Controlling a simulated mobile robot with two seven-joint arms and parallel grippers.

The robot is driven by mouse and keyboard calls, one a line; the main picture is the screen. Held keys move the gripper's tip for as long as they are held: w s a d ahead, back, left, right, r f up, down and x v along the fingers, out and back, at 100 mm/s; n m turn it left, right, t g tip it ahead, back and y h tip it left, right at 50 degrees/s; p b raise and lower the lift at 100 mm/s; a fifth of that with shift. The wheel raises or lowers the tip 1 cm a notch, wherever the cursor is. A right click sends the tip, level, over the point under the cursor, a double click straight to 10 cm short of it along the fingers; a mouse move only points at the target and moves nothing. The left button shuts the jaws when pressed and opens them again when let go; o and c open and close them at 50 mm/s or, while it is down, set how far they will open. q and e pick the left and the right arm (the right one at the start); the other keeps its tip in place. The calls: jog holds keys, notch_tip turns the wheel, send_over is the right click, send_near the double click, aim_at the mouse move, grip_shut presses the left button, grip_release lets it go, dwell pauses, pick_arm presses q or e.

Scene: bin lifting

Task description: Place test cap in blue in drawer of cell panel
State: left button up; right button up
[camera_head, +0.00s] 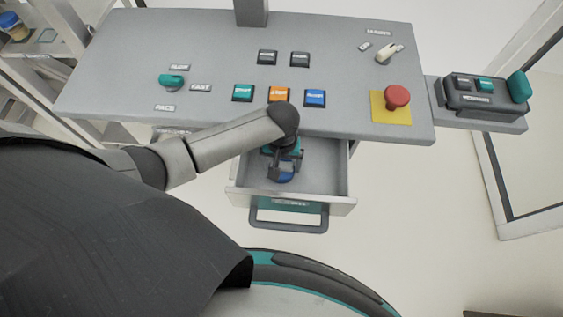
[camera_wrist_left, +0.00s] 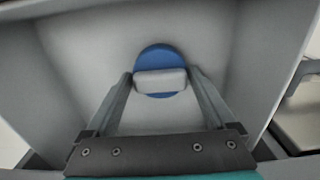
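The test cap is a blue disc with a pale grey bar-shaped grip across it. It shows in the left wrist view (camera_wrist_left: 159,56) and, partly covered by the gripper, in the head view (camera_head: 286,178). My left gripper (camera_head: 283,168) reaches down into the open drawer (camera_head: 322,172) under the cell panel (camera_head: 215,55). In the left wrist view, the fingers (camera_wrist_left: 160,82) lie against both ends of the grey grip and look shut on it. The cap is over the drawer floor (camera_wrist_left: 90,50); whether it touches the floor is unclear. My right gripper is out of view.
The panel carries several buttons, a teal knob (camera_head: 172,80), a white switch (camera_head: 385,52) and a red emergency button (camera_head: 397,97). A dark box (camera_head: 485,95) sits at the right. The drawer walls surround the gripper closely; its handle (camera_head: 289,224) sticks out in front.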

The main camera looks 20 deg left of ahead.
aim_at(282, 166)
pick_arm(q)
jog(key=shift+o, duration=0.6)
notch_tip(282, 166, up, 12)
jog(key=p, duration=0.2)
jog(key=shift+r+p, duration=0.2)
jog(key=shift+p, duration=0.1)
jog(key=shift+s, duration=0.1)
